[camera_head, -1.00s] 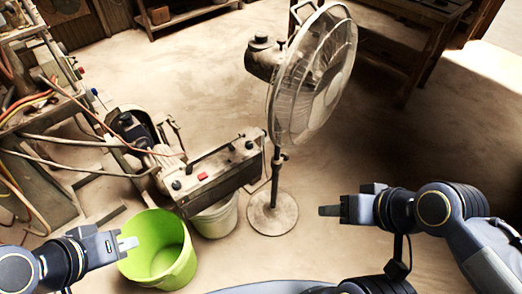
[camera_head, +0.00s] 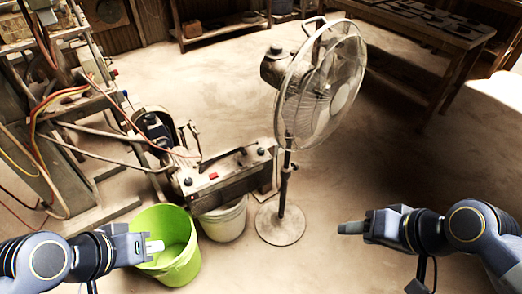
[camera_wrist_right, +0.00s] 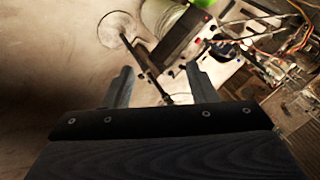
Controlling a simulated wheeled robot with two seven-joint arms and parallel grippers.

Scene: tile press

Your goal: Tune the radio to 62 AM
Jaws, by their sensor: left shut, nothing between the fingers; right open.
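A dark, worn box with a top handle, round black knobs and a small red part, seemingly the radio (camera_head: 232,181), sits tilted beside the machine in the head view. Any dial or reading is too small to make out. In the right wrist view, what looks like the same box (camera_wrist_right: 182,38) is partly visible. My left gripper (camera_head: 155,246) is shut and empty, in front of the green bucket in the picture, apart from the radio. My right gripper (camera_head: 350,228) is open and empty, to the right of the fan base; its two fingers show in the wrist view (camera_wrist_right: 160,86).
A green bucket (camera_head: 176,268) and a whitish bucket (camera_head: 226,222) stand below the radio. A standing fan (camera_head: 281,222) is right of it. Machinery with hoses and cables (camera_head: 60,110) fills the left. A table (camera_head: 425,25) stands at the back right. Floor on the right is open.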

